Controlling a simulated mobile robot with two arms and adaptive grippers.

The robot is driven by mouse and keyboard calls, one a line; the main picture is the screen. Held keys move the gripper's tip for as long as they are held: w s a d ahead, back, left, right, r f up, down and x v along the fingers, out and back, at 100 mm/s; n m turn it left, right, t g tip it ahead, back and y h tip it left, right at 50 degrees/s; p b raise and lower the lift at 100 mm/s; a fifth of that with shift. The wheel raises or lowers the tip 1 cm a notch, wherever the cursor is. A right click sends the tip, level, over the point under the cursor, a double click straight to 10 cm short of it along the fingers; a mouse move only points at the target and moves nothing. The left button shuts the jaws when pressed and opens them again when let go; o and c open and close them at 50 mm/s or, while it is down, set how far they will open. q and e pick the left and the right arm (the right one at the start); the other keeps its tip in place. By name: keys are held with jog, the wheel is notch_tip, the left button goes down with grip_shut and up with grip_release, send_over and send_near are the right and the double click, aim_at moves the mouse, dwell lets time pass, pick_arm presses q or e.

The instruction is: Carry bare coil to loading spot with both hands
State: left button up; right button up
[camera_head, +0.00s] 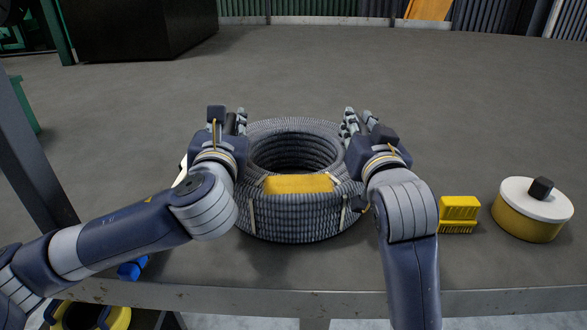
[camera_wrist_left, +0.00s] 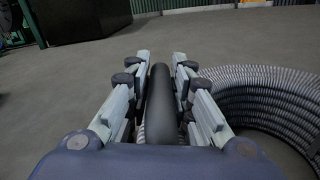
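A grey ribbed hose coil (camera_head: 297,225) with a yellow label (camera_head: 298,184) on its front lies flat on the table, low in the middle of the head view. Part of it shows at the right of the left wrist view (camera_wrist_left: 275,95). My left gripper (camera_head: 229,120) is at the coil's left side. In the wrist view its fingers (camera_wrist_left: 161,60) stand apart on either side of a dark rod-like part (camera_wrist_left: 160,105); contact is unclear. My right gripper (camera_head: 360,120) is at the coil's right side, its fingers pointing away; its grip is hidden.
A blue item (camera_head: 131,270) lies beside my left forearm. The grey surface behind the coil is clear. The table's front edge (camera_head: 270,299) is close.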

pick_arm(q)
grip_shut()
pick_arm(e)
grip_shut()
pick_arm(q)
jog(key=shift+r, duration=0.3)
pick_arm(e)
jog(key=shift+r, duration=0.2)
pick_arm(q)
jog(key=shift+w, duration=0.1)
pick_arm(e)
jog(key=shift+w, duration=0.1)
